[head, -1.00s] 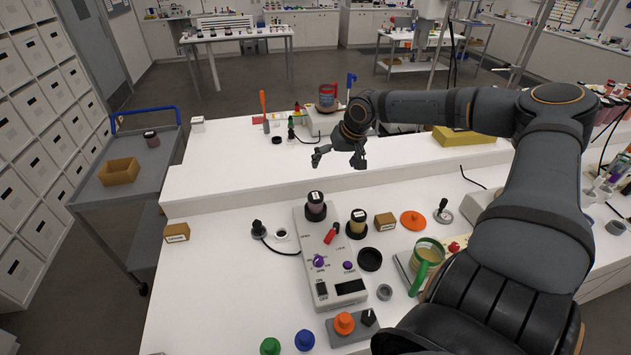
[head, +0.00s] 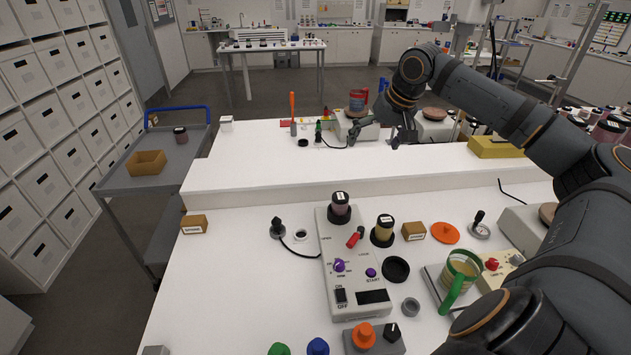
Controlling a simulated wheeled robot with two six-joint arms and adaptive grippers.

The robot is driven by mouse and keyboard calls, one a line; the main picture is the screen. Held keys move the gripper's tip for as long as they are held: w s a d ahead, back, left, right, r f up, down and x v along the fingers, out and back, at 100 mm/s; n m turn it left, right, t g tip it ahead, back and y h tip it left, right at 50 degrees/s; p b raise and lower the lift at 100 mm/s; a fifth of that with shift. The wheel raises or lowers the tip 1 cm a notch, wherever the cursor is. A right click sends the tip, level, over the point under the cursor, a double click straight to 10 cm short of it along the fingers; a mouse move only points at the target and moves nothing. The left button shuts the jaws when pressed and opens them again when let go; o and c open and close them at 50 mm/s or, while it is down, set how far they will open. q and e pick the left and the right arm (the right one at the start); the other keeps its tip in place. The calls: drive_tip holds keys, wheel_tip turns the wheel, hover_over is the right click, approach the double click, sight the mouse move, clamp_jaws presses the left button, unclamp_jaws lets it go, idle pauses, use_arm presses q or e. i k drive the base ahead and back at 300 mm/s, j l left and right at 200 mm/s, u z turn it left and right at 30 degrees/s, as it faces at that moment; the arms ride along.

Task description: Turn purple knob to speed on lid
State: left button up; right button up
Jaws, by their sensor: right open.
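The purple knob (head: 339,265) sits on the left side of a pale grey machine (head: 334,312) on the front counter. A small purple START button (head: 371,272) is to its right. A red lever (head: 355,238) is above them, tilted. A dark-capped jar (head: 340,204) stands at the machine's far end. My right gripper (head: 374,137) is open and empty, pointing down above the raised rear counter, well beyond the machine and apart from the knob. The knob's exact setting is too small to read. My left gripper is not in view.
A second jar (head: 383,231), a black ring (head: 396,269), a small brown box (head: 413,231) and an orange disc (head: 445,232) lie right of the machine. A green-handled cup (head: 461,272) stands further right. The counter left of the machine is mostly clear.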

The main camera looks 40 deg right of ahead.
sight(339, 266)
drive_tip(key=k+j, duration=1.1)
drive_tip(key=k, duration=0.2)
